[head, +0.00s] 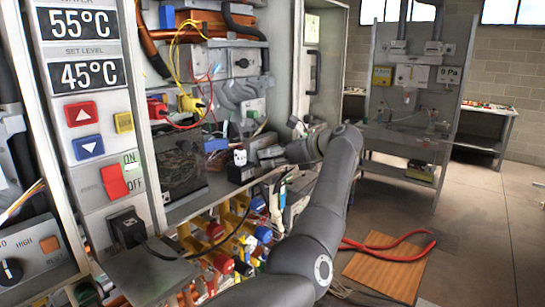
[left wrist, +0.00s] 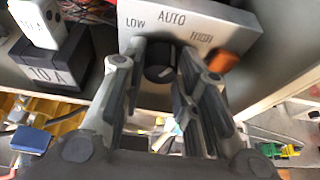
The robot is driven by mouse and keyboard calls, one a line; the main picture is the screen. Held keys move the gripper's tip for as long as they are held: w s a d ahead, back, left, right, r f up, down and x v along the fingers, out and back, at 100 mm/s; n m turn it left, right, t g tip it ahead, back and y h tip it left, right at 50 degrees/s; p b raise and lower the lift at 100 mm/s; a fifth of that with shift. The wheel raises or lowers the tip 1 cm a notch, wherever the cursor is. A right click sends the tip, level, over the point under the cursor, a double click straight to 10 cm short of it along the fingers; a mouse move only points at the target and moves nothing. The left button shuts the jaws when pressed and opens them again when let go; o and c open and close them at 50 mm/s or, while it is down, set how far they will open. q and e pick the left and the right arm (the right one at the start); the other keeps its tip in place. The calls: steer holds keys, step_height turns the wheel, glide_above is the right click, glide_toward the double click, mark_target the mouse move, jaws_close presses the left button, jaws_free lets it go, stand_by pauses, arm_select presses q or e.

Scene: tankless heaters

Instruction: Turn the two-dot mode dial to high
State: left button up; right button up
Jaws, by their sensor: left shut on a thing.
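A grey mode panel (left wrist: 200,22) marked LOW, AUTO and HIGH shows at the top of the left wrist view, with an orange button (left wrist: 225,61) at its right. Its black dial (left wrist: 160,73) sits between the two fingers of my left gripper (left wrist: 164,72), which is shut on it. The dial's pointer is hard to make out, and no dots show on the visible part of the panel. In the head view, my left gripper (head: 265,157) reaches leftward into the open cabinet, and the dial is hidden there. My right gripper is not in view.
Black and white 10 A blocks (left wrist: 52,68) stand left of the panel. Another panel with a black dial (head: 11,271) is at the lower left of the head view. Several valves and wires lie below the gripper. A brown board (head: 385,268) lies on the floor.

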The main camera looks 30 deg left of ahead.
arm_select(q)
steer(key=m+p, duration=0.1)
steer(key=p, duration=0.2)
steer(key=shift+r+g, duration=0.3)
steer(key=shift+g, duration=0.1)
steer(key=shift+w+f+m+p, duration=0.1)
steer(key=shift+m+p, duration=0.3)
steer(key=shift+p, duration=0.3)
steer(key=shift+f+g, duration=0.15)
steer(key=shift+g, duration=0.15)
steer(key=o, duration=1)
steer(key=shift+d, duration=0.1)
steer(key=shift+o, duration=0.2)
